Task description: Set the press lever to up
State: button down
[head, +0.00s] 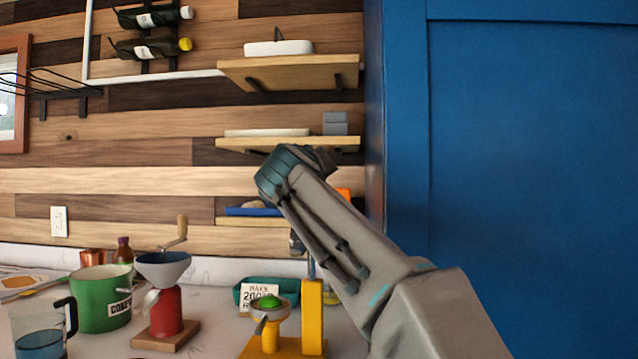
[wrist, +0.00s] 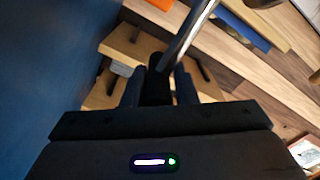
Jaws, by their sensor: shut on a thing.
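The press (head: 312,318) is yellow and stands on the counter at the bottom middle of the head view. A green thing sits in the cup on its front. A short piece of the thin metal lever (head: 311,268) rises above its post. In the wrist view the lever (wrist: 192,32) is a shiny rod ending in a dark grip (wrist: 157,84). My gripper (wrist: 158,92) is shut on that grip, one finger on each side. In the head view my gripper (head: 297,241) is small and mostly hidden behind my arm, above the press, so the lever's upper end is hidden there.
A red grinder (head: 167,308) with a pale funnel, a green pot (head: 100,300) and a glass jug (head: 40,330) stand left of the press. A teal tray (head: 245,290) and a sign (head: 260,298) are behind it. Wooden shelves (head: 290,75) hang above; a blue cabinet (head: 520,150) fills the right.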

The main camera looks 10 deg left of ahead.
jog(key=shift+d+f, duration=0.1)
jog(key=shift+d, duration=0.05)
jog(key=c, duration=1.2)
grip_release()
jog(key=shift+d, duration=0.1)
jog(key=s+b, duration=0.1)
jog(key=s, duration=0.8)
jog(key=s+b, duration=0.1)
jog(key=s, duration=0.3)
jog(key=shift+s+d+b, duration=0.25)
jog(key=shift+s+b, duration=0.05)
jog(key=shift+s, duration=0.1)
